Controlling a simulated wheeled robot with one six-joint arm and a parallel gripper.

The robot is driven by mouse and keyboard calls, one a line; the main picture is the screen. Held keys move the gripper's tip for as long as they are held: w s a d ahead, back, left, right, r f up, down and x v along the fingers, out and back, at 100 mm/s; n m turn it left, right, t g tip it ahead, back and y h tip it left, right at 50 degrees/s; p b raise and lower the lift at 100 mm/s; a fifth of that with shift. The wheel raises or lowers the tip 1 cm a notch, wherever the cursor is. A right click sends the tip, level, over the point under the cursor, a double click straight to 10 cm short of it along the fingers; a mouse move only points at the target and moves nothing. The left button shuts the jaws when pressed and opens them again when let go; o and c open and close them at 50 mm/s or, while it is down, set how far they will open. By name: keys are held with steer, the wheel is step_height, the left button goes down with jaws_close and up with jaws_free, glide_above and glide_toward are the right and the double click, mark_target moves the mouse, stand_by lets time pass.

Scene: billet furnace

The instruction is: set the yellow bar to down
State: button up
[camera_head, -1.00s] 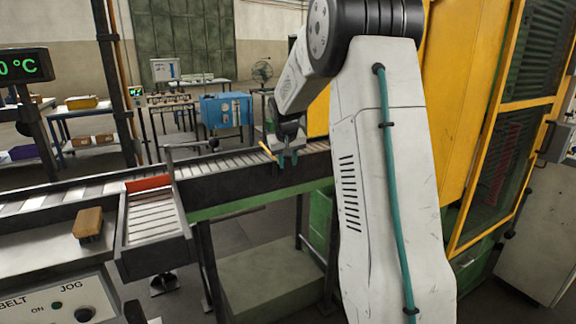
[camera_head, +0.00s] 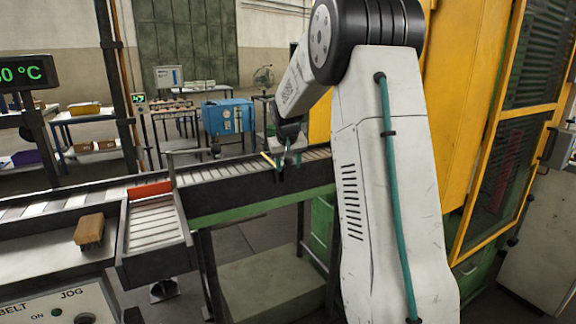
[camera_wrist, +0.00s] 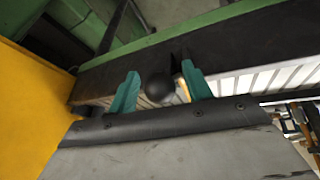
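The yellow bar (camera_head: 268,160) is short and thin and stands tilted at the conveyor's near side, its top leaning left in the head view. My gripper (camera_head: 289,162) is just right of it, pointing down. In the wrist view the gripper (camera_wrist: 160,88) has its two teal fingers spread apart. A narrow strip of the yellow bar (camera_wrist: 183,88) shows beside the right finger. I cannot tell whether the fingers touch the knob or bar.
The roller conveyor (camera_head: 232,186) runs under my gripper. A tray with a red end (camera_head: 150,190) and a wooden brush (camera_head: 90,230) are at left. The yellow machine housing (camera_head: 455,120) stands close on the right.

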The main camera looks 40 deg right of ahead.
steer(key=shift+f, duration=0.1)
steer(key=v, duration=0.7)
steer(key=shift+r, duration=0.4)
steer(key=shift+s+a, duration=0.1)
steer(key=shift+s, duration=0.1)
